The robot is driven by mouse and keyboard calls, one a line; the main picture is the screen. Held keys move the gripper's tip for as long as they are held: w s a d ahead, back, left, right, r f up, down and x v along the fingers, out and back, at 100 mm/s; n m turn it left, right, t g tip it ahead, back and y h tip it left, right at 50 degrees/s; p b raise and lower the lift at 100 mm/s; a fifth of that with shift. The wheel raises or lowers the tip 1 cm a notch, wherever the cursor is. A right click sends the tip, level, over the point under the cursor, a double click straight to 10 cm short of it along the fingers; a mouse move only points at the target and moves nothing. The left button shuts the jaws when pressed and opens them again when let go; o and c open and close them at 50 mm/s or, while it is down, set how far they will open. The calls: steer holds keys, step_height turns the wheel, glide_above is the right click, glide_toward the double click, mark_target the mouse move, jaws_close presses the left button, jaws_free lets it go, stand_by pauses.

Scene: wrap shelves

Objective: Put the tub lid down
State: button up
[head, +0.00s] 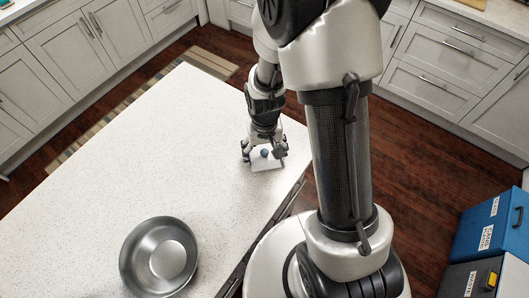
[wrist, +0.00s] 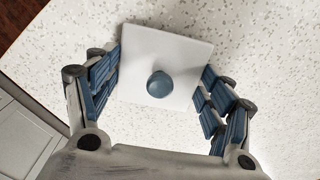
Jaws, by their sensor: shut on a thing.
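The tub lid (head: 266,163) is a white square plate with a round blue-grey knob in its middle. In the head view it is at the far right end of the white counter, low at the counter top. In the wrist view the lid (wrist: 180,62) lies between the blue-padded fingers. My gripper (head: 264,155) is shut on the lid, with a finger at each of two opposite sides; the gripper also shows in the wrist view (wrist: 160,85). I cannot tell whether the lid touches the counter or is just above it.
A round metal bowl (head: 158,258) stands on the counter (head: 140,160) near its front edge. The counter between bowl and gripper is clear. Blue and grey labelled boxes (head: 490,222) stand at the lower right. White cabinets (head: 70,58) line the back.

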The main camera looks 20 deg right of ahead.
steer(key=o, duration=0.5)
steer(key=shift+f, duration=0.15)
steer(key=o, duration=0.4)
steer(key=shift+o, duration=0.2)
step_height(320, 180, up, 12)
steer(key=p, duration=0.3)
step_height(320, 180, up, 12)
steer(key=t, duration=0.2)
glide_above(265, 152)
steer(key=s, duration=0.4)
steer(key=s+r+n+t, duration=0.1)
steer(key=s+r+t, duration=0.1)
steer(key=s+r, duration=0.5)
steer(key=s, duration=0.4)
steer(key=shift+r+n+t, duration=0.3)
steer(key=shift+r+n, duration=0.05)
steer(key=shift+n, duration=0.05)
